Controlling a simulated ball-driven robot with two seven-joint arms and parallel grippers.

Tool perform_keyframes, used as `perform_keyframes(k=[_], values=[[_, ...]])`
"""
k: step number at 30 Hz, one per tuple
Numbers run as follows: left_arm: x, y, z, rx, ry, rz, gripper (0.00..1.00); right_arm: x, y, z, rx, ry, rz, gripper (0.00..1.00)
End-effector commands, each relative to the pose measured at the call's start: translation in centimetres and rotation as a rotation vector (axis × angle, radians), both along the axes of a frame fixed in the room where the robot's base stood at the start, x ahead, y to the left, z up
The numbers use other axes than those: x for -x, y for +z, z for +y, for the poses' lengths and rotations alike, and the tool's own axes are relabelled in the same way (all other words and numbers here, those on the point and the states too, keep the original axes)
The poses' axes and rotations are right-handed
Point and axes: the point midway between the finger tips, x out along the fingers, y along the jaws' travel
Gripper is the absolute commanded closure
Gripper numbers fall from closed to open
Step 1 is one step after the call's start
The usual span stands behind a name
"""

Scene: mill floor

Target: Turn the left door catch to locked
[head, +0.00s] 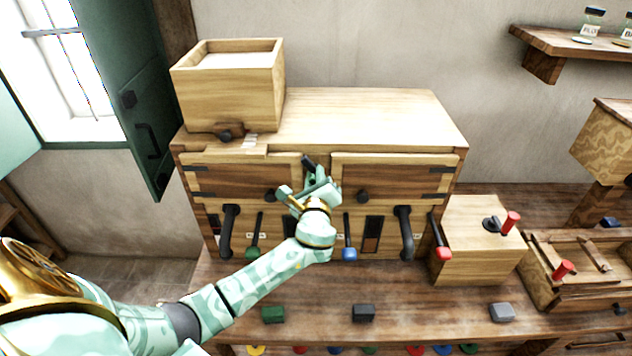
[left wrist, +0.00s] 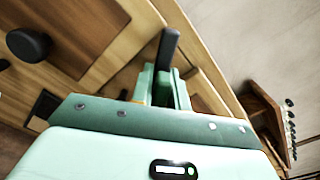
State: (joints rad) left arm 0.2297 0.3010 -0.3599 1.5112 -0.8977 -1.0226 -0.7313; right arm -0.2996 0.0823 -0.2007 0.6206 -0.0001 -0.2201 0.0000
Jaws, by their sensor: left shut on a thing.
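The wooden cabinet (head: 330,120) has a left door (head: 235,177) and a right door (head: 400,180), each with a dark round knob. A dark catch (head: 308,160) sits between the doors near their top edge. My left gripper (head: 312,176) is shut on it, and the arm hides much of the middle of the front. In the left wrist view the catch (left wrist: 168,48) shows as a dark bar rising from between the fingers (left wrist: 162,82). It looks tilted in the head view. My right gripper is not in view.
Dark handles and levers with green, blue and red (head: 443,253) ends line the lower front. A wooden box (head: 225,95) stands on top at the left. A dark green shutter (head: 135,100) hangs open at the left. A small block (head: 475,250) with a red-handled crank stands at the right.

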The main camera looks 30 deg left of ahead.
Motion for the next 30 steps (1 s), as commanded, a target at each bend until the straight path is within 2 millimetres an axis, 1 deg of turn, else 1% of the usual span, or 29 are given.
perform_keyframes(k=[1, 15, 24, 30], values=[[0.0, -0.4, 0.0, 0.039, 0.001, -0.023, 1.0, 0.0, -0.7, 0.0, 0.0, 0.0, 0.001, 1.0], [0.1, -0.6, 0.1, 0.42, 0.001, -0.257, 1.0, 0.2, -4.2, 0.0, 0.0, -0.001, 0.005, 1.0], [0.1, -0.6, 0.2, 0.633, 0.003, -0.387, 1.0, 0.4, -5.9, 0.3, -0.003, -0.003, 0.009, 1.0], [0.1, -0.6, 0.2, 0.732, 0.002, -0.447, 1.0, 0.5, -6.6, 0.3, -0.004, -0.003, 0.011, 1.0]])
